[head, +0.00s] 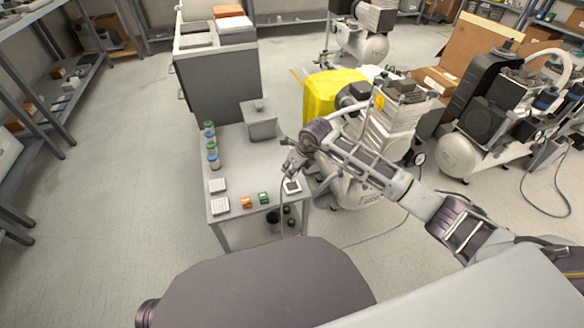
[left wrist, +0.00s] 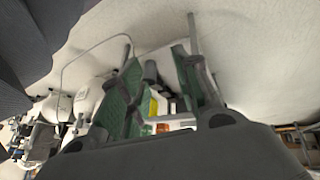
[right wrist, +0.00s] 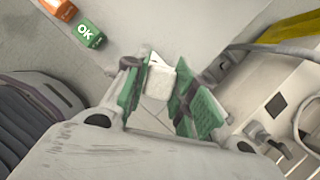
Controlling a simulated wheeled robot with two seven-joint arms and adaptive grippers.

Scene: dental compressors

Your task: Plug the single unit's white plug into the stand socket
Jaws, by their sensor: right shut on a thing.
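My right gripper (head: 290,168) is low over the right front of the grey stand. In the right wrist view its green-padded fingers (right wrist: 172,92) are shut on a white plug (right wrist: 158,80). A thin cable (head: 283,215) hangs below the gripper past the stand's edge. A pale square plate with a dark centre (head: 292,186), which looks like the stand socket, lies just under the gripper; whether the plug touches it cannot be told. The white compressor (head: 400,130) behind the arm is partly hidden. My left gripper (left wrist: 155,58) shows only in its wrist view, fingers apart and empty.
The stand top (head: 232,172) carries a grey box (head: 258,120), several small jars (head: 211,147), white tiles (head: 219,205), an orange block (head: 246,202) and a green OK block (head: 264,198). A yellow cover (head: 325,95) is behind. Floor at left is clear.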

